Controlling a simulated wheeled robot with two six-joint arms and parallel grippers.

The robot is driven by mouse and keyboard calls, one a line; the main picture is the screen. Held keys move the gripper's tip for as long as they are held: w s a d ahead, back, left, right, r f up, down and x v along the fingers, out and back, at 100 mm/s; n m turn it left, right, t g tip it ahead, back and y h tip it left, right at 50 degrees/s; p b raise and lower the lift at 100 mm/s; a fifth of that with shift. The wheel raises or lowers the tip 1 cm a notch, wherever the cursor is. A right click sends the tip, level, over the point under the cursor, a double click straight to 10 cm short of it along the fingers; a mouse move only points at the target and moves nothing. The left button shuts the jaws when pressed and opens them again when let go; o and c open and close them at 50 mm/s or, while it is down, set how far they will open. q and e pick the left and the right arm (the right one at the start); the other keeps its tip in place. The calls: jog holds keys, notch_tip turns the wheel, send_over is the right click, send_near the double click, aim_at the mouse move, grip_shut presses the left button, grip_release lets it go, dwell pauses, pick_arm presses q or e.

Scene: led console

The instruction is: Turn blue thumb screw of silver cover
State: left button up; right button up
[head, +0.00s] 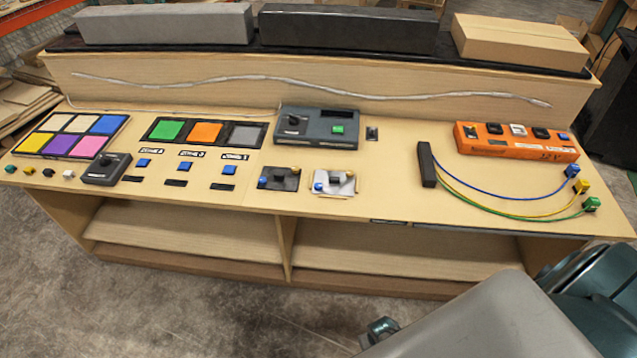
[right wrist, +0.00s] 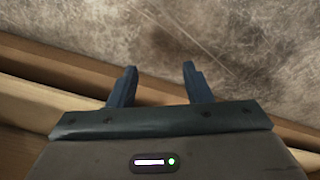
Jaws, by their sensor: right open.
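The silver cover (head: 341,189) lies flat on the desk top near its front edge in the head view. A small blue thumb screw (head: 318,188) sits at its left side, and a yellowish one (head: 350,175) shows at its upper right. My left gripper is not in view.
A black cover (head: 279,184) lies just left of the silver one. A dark console box (head: 316,128) stands behind. An orange power strip (head: 515,141) and colored cables (head: 510,205) are at right. Desk space right of the silver cover is clear.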

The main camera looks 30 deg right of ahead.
jog(key=w+r+m, duration=0.2)
jog(key=w+r, duration=1.4)
jog(key=w, duration=0.3)
jog(key=w+r, duration=0.2)
jog(key=r, duration=0.4)
jog(key=w+a+r+m+b, duration=0.1)
jog(key=w+r, duration=0.2)
jog(key=r, duration=0.4)
jog(key=w+r+m, duration=0.1)
jog(key=w+r, duration=0.2)
jog(key=r, duration=0.3)
jog(key=shift+a+r, duration=0.15)
jog(key=shift+r, duration=0.15)
jog(key=m+g+y, duration=0.1)
jog(key=m, duration=0.3)
send_near(318, 185)
notch_tip(318, 185, down, 8)
jog(key=shift+f+p, duration=0.1)
jog(key=shift+p, duration=0.55)
jog(key=shift+c, duration=0.3)
grip_shut()
